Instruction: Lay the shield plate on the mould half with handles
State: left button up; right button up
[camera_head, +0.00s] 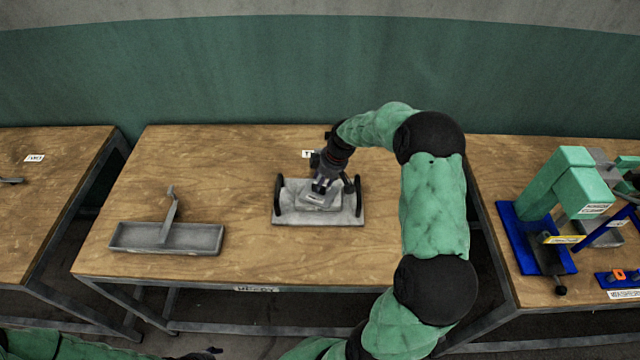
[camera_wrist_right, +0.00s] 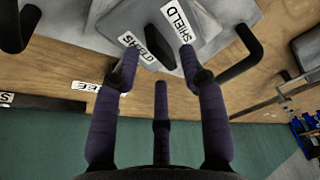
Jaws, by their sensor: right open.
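The mould half with handles (camera_head: 345,217) is a grey block with a black handle at its left and right ends, in the middle of the centre table. The shield plate (camera_head: 297,196), pale grey with SHIELD labels, lies on top of it between the handles. In the right wrist view the plate (camera_wrist_right: 150,15) shows two SHIELD labels, and one black handle (camera_wrist_right: 240,60) stands at its right. Full seating under the plate is hidden.
A long grey tray (camera_head: 135,239) with an upright handle stands at the table's left. A side table at right bears a green press (camera_head: 570,183) on a blue base. My right arm covers the table's right part. Bare wood lies between tray and mould.

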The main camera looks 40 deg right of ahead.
jog(key=p+v, duration=0.1)
jog(key=v, duration=0.8)
jog(key=shift+r, duration=0.25)
